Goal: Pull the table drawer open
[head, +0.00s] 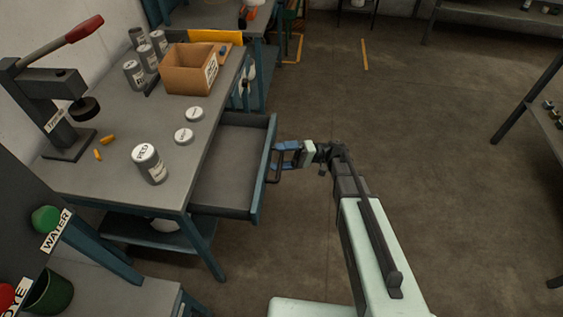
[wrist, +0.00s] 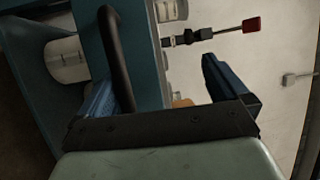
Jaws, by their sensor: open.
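The table drawer (head: 228,165) stands pulled well out from the grey work table (head: 118,190), and its empty grey inside shows in the head view. Its teal front panel (head: 264,175) faces right and carries a dark bar handle (head: 274,168). My gripper (head: 279,154) is at the handle with its blue fingers pointing toward the drawer front. In the wrist view my gripper (wrist: 160,78) is open, its fingers wide apart. The dark handle (wrist: 117,60) runs close beside the left finger, on the inner side; I cannot tell if they touch.
On the table are a cardboard box (head: 188,76), a labelled can (head: 149,163), several more cans, two white lids and a red-handled press (head: 55,110). A green WATER button (head: 46,219) is at lower left. The floor (head: 400,130) right of the drawer is clear.

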